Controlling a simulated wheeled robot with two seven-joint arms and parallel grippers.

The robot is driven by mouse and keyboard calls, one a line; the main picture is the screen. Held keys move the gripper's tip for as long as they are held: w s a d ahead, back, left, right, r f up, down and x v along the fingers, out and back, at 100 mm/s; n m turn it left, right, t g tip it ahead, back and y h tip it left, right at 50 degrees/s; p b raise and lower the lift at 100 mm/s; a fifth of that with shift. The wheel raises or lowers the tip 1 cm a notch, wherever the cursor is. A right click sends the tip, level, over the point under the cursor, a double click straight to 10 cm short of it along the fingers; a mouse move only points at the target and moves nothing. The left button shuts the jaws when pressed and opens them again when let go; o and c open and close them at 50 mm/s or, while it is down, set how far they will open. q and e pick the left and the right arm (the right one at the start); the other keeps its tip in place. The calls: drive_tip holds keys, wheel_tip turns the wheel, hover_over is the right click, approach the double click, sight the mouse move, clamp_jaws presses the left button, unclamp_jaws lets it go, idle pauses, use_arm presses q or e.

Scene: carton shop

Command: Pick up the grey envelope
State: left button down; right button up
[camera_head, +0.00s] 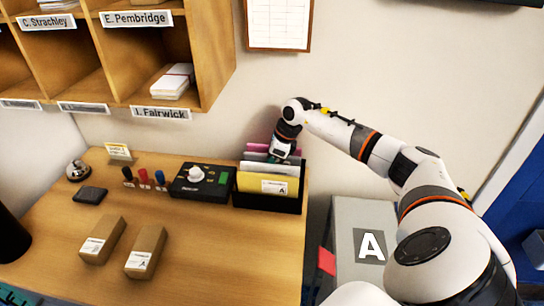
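A black holder (267,202) stands at the right back of the wooden table with several upright envelopes in it. A yellow envelope (252,184) with a white label is at the front. A grey envelope (268,168) shows as a pale strip just behind it. A pink one (257,147) is further back. My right gripper (279,153) reaches down from above at the rear of the envelopes. Its fingertips are small and partly hidden, so I cannot tell whether they touch or grip an envelope. My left gripper is not in view.
A black device with a white knob (197,175) stands left of the holder. Stamps (143,177), a bell (78,170) and two brown parcels (146,252) are on the table. Wooden pigeonholes (205,60) hang above. A grey box marked A (348,215) stands right of the table.

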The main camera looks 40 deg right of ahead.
drive_tip(key=shift+f, duration=0.15)
idle(0.3)
clamp_jaws()
